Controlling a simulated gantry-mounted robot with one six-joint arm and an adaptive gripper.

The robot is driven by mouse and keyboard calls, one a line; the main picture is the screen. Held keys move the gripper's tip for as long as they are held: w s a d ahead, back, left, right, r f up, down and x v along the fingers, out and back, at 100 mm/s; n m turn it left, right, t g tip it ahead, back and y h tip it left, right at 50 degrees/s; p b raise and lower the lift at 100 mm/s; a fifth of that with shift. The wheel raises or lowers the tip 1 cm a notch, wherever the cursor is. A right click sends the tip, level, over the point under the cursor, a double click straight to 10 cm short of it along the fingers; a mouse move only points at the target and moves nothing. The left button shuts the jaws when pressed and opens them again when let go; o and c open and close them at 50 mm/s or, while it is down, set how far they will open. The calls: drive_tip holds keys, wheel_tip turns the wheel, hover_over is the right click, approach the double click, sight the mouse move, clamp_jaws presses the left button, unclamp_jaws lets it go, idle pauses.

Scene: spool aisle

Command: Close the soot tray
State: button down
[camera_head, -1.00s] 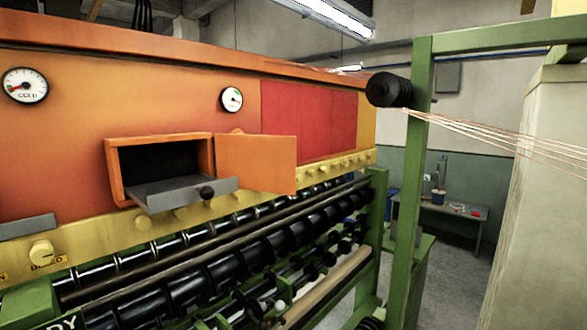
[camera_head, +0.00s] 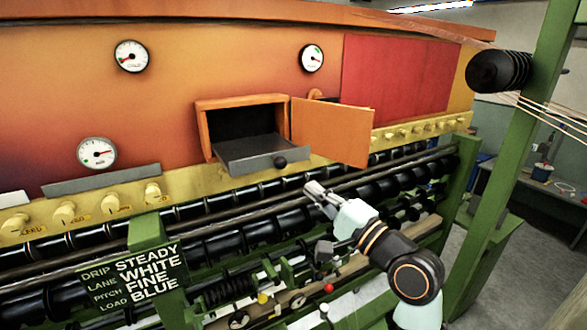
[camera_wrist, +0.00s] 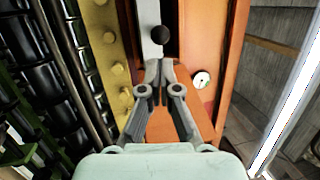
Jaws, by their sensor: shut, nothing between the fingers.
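The soot tray (camera_head: 247,152) is a grey drawer sticking out of an orange box-like opening (camera_head: 203,128) in the orange machine front. A dark round knob (camera_head: 280,162) sits on its front face. An orange door (camera_head: 331,132) stands swung open to the right of the opening. My gripper (camera_head: 311,189) is shut and empty, below and to the right of the knob and in front of the open door. In the wrist view the shut fingertips (camera_wrist: 160,66) point at the knob (camera_wrist: 161,35), with the grey tray front (camera_wrist: 152,12) behind it. Contact cannot be made out.
Black rollers (camera_head: 240,222) run along the machine below the tray. Yellow knobs (camera_head: 115,204) line the ledge. A green post (camera_head: 523,120) with a black spool (camera_head: 497,70) stands at the right. A sign (camera_head: 140,276) is at lower left.

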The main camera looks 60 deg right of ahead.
sight(284, 167)
drive_tip(key=p+x, duration=0.1)
drive_tip(key=x, duration=0.6)
drive_tip(key=shift+w+d+p, duration=0.1)
drive_tip(key=shift+w+p, duration=0.2)
drive_tip(key=shift+w, duration=0.1)
